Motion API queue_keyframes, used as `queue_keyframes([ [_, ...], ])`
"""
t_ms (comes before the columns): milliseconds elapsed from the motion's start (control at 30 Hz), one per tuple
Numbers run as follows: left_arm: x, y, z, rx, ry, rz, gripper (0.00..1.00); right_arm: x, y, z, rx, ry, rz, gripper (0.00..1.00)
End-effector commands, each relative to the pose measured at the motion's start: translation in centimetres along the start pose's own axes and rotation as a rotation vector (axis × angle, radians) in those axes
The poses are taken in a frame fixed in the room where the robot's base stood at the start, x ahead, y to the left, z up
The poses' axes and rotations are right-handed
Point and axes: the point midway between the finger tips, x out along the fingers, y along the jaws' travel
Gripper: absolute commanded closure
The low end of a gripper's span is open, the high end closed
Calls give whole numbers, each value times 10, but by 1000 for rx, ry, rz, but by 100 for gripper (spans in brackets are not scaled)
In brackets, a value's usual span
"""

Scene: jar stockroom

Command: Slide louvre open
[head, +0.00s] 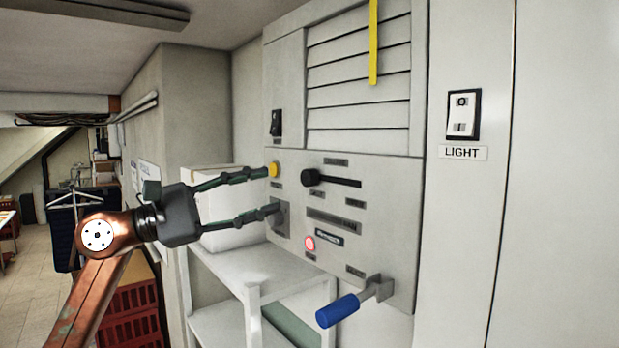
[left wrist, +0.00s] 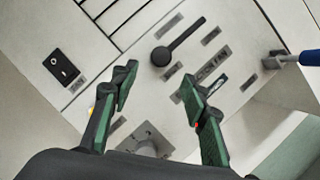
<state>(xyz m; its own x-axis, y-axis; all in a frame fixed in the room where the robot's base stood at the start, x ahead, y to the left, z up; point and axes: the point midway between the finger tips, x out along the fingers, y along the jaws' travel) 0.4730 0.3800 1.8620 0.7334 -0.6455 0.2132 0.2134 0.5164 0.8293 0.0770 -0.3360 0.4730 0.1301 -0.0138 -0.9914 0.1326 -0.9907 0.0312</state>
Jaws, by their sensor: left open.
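The louvre (head: 358,85) is a set of pale horizontal slats in the upper part of a grey wall panel, with a yellow strip (head: 373,45) hanging over it. Below it a round black knob (head: 310,177) sits at the left end of a dark horizontal slot (head: 342,182). The knob also shows in the left wrist view (left wrist: 160,57), beyond the fingertips and between their directions. My left gripper (head: 275,190) is open and empty, to the left of the knob and apart from it. It also shows in the left wrist view (left wrist: 158,84). My right gripper is not in view.
The panel carries a yellow button (head: 273,169) by the upper finger, a black rocker switch (head: 276,122), a red button (head: 310,243) and a blue-handled lever (head: 338,310) jutting out below. A white shelf (head: 255,266) with a white box (head: 222,236) stands below left.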

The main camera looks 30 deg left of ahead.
Motion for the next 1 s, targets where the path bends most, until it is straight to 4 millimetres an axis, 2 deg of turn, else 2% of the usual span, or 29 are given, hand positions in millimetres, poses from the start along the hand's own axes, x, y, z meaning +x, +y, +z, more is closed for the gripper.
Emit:
queue_keyframes([
  [133, 15, 2, 2, 3, -1, -4, 58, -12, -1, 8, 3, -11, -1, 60],
  [300, 43, 3, 4, 2, -2, -3, 58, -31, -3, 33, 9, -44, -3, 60],
  [400, 58, 3, 3, 1, -3, -3, 58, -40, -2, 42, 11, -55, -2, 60],
  [567, 73, 1, 2, 0, -2, -3, 58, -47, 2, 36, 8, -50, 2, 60],
  [800, 78, -1, 0, 0, -1, -2, 58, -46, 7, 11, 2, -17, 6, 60],
  [900, 78, -1, 0, 0, -1, -2, 58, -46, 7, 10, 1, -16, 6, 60],
  [1000, 77, -1, 0, 0, -1, -2, 65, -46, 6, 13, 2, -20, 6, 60],
])
